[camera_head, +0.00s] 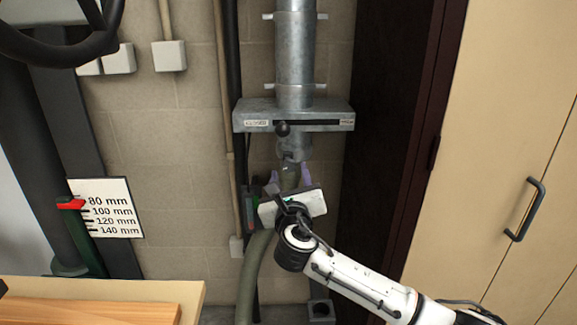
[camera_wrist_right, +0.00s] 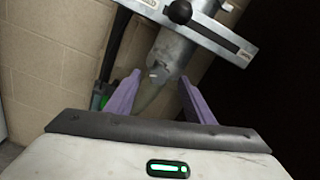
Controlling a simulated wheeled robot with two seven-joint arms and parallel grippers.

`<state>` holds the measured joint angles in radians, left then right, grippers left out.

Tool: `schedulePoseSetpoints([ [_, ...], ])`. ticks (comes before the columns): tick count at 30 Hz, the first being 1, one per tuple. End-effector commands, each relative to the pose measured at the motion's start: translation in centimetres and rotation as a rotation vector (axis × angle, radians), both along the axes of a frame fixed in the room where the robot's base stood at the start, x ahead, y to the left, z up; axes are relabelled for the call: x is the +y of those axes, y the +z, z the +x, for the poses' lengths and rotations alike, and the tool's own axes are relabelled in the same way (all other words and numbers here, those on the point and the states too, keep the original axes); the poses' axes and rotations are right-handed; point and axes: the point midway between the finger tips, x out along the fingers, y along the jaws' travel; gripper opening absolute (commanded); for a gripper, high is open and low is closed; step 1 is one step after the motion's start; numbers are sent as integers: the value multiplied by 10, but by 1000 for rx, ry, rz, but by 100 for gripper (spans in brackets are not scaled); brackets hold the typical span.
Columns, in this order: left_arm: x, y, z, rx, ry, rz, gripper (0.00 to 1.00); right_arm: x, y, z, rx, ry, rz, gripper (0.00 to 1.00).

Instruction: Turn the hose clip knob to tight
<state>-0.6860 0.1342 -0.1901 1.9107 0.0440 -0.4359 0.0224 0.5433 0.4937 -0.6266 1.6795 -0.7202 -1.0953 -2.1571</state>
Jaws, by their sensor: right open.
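The hose clip knob (camera_head: 288,155) is a small light grey piece at the lower end of the grey metal duct (camera_head: 295,55). In the right wrist view the knob (camera_wrist_right: 157,73) shows between the fingertips, with the duct end behind it. A grey-green hose (camera_head: 252,280) hangs below the duct. My right gripper (camera_head: 290,174) is open, its two purple fingers pointing up on either side of the hose top, just below the knob. The fingers also show in the right wrist view (camera_wrist_right: 160,80), apart and empty. My wrist hides part of the hose. My left gripper is out of view.
A slotted metal plate with a black ball knob (camera_head: 283,129) crosses the duct just above. A dark control box (camera_head: 250,205) is close left of my right gripper. A tan cabinet (camera_head: 500,120) stands right, a wooden board (camera_head: 90,312) lies lower left.

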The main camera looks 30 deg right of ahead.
Motion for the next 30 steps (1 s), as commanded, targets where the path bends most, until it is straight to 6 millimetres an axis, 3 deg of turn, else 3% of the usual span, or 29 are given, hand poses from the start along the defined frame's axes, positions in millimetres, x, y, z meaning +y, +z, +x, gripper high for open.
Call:
schedulePoseSetpoints([
  [3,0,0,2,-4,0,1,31,-10,0,22,1,-2,2,48],
  [9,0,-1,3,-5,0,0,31,-22,-1,46,0,0,5,48],
  [22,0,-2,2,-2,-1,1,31,-26,-1,55,1,3,6,48],
  [30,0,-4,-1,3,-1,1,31,-26,-1,55,1,3,5,7],
])
